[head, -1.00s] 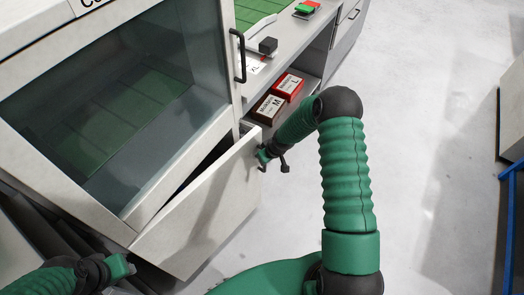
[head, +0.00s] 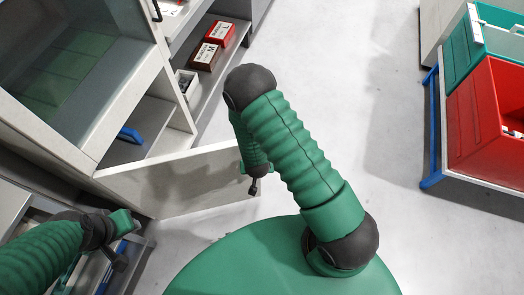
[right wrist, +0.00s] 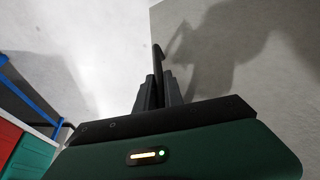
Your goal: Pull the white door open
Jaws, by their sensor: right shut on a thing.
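The white door (head: 180,183) stands swung out from the low cabinet below the glass-fronted case, with an open interior behind it. Its plain face fills the right side of the right wrist view (right wrist: 235,65). My right gripper (head: 254,182) is at the door's free edge. In the right wrist view its fingers (right wrist: 157,92) are closed around the dark door handle (right wrist: 158,58). My left gripper (head: 122,225) is at the lower left, apart from the door, and its finger gap is unclear.
A blue object (head: 130,135) lies inside the cabinet. A white bin (head: 187,84), a brown box (head: 207,57) and a red box (head: 221,33) sit on the shelf beside it. Red (head: 490,120) and teal crates stand at right. The floor between is clear.

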